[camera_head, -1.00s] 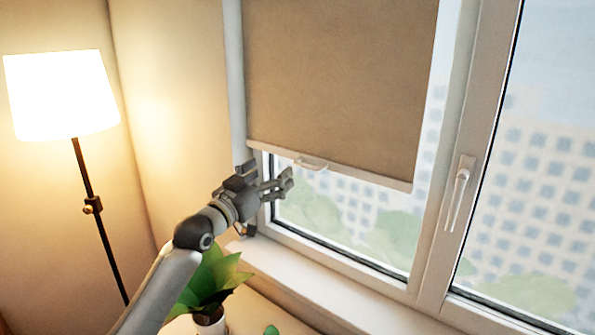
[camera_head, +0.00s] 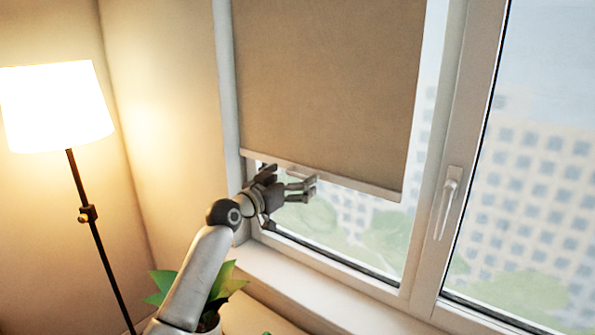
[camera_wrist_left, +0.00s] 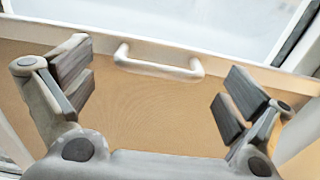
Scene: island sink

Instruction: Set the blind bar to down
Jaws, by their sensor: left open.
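A tan roller blind (camera_head: 325,85) hangs over the upper part of the left window pane. Its pale bottom bar (camera_head: 365,186) runs across above the lower glass. In the left wrist view the bar (camera_wrist_left: 255,71) carries a white loop handle (camera_wrist_left: 158,69). My right gripper is not in view.
A lit floor lamp (camera_head: 57,105) stands at the left. A potted plant (camera_head: 222,285) is below my left arm, near the white window sill (camera_head: 290,285). A white window handle (camera_head: 446,203) is on the frame to the right.

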